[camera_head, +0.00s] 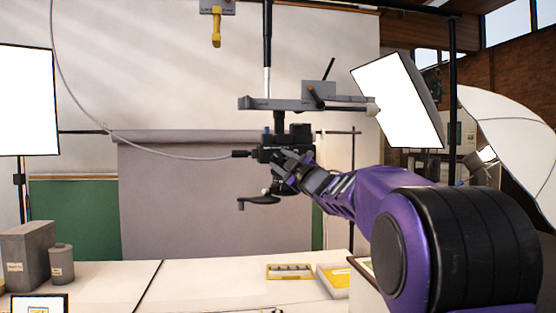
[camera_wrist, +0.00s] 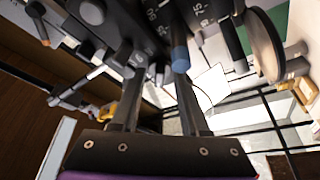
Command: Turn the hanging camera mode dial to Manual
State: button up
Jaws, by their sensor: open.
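The camera (camera_head: 300,133) is a dark body hanging upside down from a grey bracket on a pole, in the middle of the head view. My gripper (camera_head: 292,172) is up against its lower right side. In the wrist view the fingers of my gripper (camera_wrist: 155,68) are apart, with their tips among dark parts of the rig (camera_wrist: 150,35). White numbers show on a dark part just beyond the tips. A blue-grey cylinder (camera_wrist: 180,58) is at the right fingertip. I cannot make out the mode dial or its setting, nor whether the fingers touch anything.
A grey cable (camera_head: 180,152) runs left from the camera. A crank handle (camera_head: 258,200) hangs below it. A lit softbox (camera_head: 400,100) and a white umbrella (camera_head: 515,140) stand to the right.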

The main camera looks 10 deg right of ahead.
grip_shut()
